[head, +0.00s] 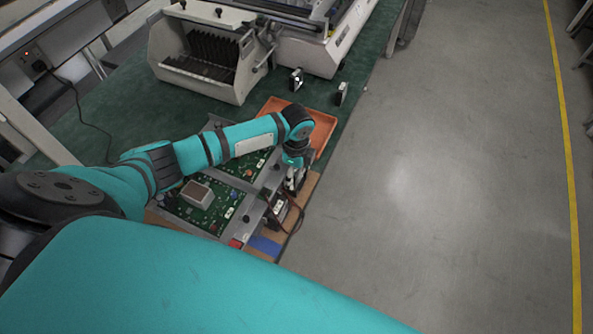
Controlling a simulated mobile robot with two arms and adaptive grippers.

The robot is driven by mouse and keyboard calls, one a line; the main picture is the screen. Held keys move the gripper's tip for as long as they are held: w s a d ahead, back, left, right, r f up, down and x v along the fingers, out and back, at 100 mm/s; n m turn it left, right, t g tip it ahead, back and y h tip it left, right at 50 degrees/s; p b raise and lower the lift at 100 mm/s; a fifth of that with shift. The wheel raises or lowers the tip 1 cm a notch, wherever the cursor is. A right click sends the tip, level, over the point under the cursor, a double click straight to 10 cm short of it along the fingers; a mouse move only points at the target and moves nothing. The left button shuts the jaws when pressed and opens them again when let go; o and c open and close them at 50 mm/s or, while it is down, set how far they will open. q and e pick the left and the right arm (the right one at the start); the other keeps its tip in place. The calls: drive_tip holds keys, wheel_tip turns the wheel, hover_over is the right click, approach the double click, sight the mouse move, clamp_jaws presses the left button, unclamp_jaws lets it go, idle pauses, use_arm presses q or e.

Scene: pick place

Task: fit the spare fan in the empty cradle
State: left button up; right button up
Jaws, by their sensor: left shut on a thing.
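My left gripper (291,182) points down over the right edge of a grey frame with green circuit boards (205,204). It is shut on a small dark thing, most likely the spare fan, which the fingers and wrist largely hide. A dark boxy unit (278,212) with thin cables sits just below the gripper in the picture, at the frame's right side. I cannot tell whether the held thing touches it. The empty cradle cannot be made out clearly from here. My right gripper is not in view.
An orange tray (325,122) lies behind my wrist; its visible part looks empty. Two small black-and-white items (297,80) (341,93) stand on the green bench top (120,110). A grey slotted rack (205,60) and a larger machine (318,45) stand at the back. Open floor lies right.

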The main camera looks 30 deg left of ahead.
use_arm(q)
drive_tip(key=shift+f+p, duration=0.1)
drive_tip(key=shift+p, duration=0.35)
idle(0.9)
drive_tip(key=o, duration=1.3)
drive_tip(key=shift+c, duration=1.4)
wheel_tip(320, 180, up, 7)
drive_tip(key=p, duration=0.7)
